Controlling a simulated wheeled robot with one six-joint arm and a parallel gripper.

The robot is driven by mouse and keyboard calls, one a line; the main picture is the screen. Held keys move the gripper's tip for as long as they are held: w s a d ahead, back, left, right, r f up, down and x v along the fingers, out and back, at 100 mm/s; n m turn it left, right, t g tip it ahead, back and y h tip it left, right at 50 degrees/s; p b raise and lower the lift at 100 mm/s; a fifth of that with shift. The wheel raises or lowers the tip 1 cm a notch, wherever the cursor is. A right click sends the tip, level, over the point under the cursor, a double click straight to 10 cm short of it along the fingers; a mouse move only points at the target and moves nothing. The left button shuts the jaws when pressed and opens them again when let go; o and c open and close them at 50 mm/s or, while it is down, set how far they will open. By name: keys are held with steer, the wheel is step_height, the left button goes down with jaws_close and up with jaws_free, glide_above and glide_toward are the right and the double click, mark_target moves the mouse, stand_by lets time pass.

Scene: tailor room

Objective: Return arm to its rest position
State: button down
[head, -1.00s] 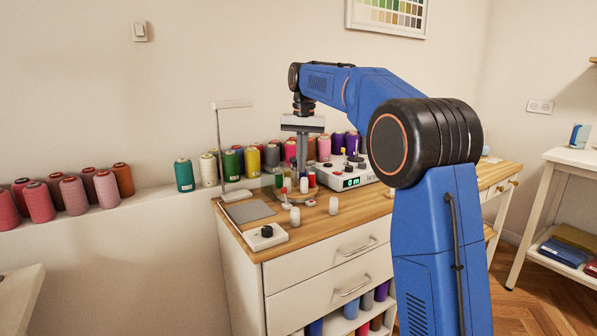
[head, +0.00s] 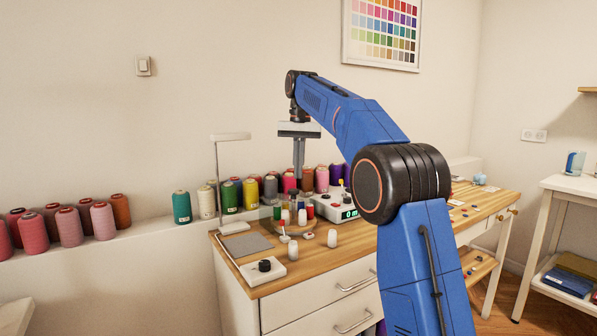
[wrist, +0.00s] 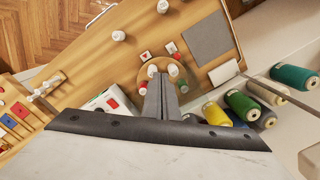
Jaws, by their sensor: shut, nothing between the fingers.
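My gripper (head: 299,187) is above the wooden worktop of the white cabinet (head: 330,262), in front of the row of thread cones. Its two long grey fingers are together, with nothing between them. It also shows in the wrist view (wrist: 161,80), where the fingertips point at a round wooden holder (wrist: 150,72) with small white and red spools around it. My blue arm reaches from the lower right up and over to the gripper. The fingertips appear to be above the small spools; the exact gap cannot be told.
A white winder box with a green display (head: 335,208) stands right of the gripper. A white thread stand (head: 216,175), a grey mat (head: 246,245) and a black-knobbed white device (head: 263,271) are at left. Two white spools (head: 332,238) stand near the front. Thread cones (head: 182,207) line the wall ledge.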

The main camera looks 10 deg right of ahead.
steer(key=s+d+f+n+t, duration=0.1)
steer(key=s+d+f, duration=0.1)
steer(key=s, duration=1)
steer(key=s+d+f+n+t, duration=0.1)
steer(key=s+d+f+t, duration=0.15)
steer(key=s, duration=0.95)
steer(key=s+d+f+n+t, duration=0.1)
steer(key=s+f+n, duration=0.1)
steer(key=s+f, duration=2.1)
steer(key=shift+s+d+n+t+h, duration=0.3)
steer(key=shift+s+d+t, duration=0.1)
steer(key=shift+s, duration=0.35)
